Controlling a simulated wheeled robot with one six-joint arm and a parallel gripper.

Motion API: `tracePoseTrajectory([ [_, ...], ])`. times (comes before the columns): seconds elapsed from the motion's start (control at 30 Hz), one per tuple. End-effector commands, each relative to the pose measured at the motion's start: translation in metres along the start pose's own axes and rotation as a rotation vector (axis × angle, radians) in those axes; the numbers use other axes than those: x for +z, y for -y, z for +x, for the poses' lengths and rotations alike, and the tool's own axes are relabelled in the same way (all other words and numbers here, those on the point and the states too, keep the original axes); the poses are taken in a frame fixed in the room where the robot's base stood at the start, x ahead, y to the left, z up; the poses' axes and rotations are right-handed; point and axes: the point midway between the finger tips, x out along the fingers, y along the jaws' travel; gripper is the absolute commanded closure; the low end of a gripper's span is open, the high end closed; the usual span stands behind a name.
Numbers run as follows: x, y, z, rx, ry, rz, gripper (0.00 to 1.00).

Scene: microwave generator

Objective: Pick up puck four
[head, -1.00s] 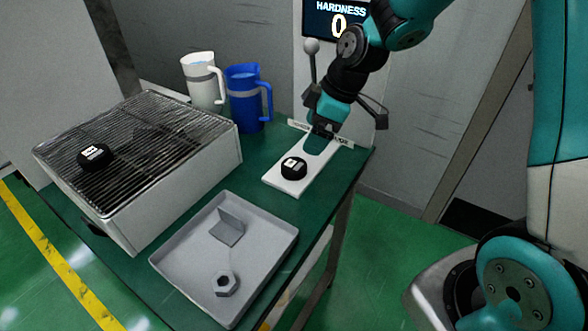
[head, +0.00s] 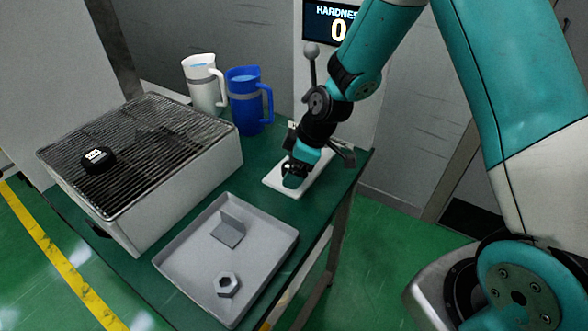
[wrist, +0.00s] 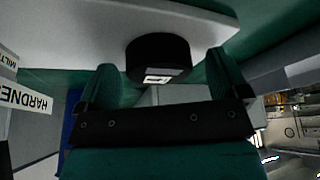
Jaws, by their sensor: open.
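One black puck (wrist: 158,55) with a white label sits on the white slab (head: 272,180) at the table's right. In the wrist view it lies between the two green fingers of my gripper (wrist: 161,66), with gaps on both sides. In the head view my gripper (head: 293,178) is low over the slab and hides most of this puck. A second black puck (head: 98,160) lies on the wire rack at the left. The label numbers are too small to read surely, so I cannot tell which is puck four. My gripper is open.
The wire rack (head: 150,150) tops a pale box at left. A grey tray (head: 180,262) with a bracket and a nut stands in front. White (head: 203,85) and blue (head: 245,100) jugs stand behind. A lever (head: 311,65) and hardness screen (head: 331,22) are near my arm.

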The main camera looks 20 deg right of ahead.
Motion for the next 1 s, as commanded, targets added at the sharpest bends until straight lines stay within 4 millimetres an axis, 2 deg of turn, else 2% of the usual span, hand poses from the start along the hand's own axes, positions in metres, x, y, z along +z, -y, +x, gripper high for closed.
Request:
tracePoseTrajectory([
  [0.03, 0.000, 0.000, 0.000, 0.000, 0.000, 0.000, 0.07],
  [0.27, 0.000, 0.000, 0.000, -0.001, 0.000, 0.000, 0.60],
  [0.37, 0.000, 0.000, 0.000, 0.000, 0.000, 0.000, 0.66],
  [0.67, -0.002, 0.000, -0.004, 0.000, 0.000, 0.000, 0.66],
  [0.93, -0.014, -0.001, -0.034, 0.004, -0.003, -0.002, 0.66],
  [1.0, 0.002, -0.001, -0.037, 0.001, 0.002, 0.007, 0.66],
])
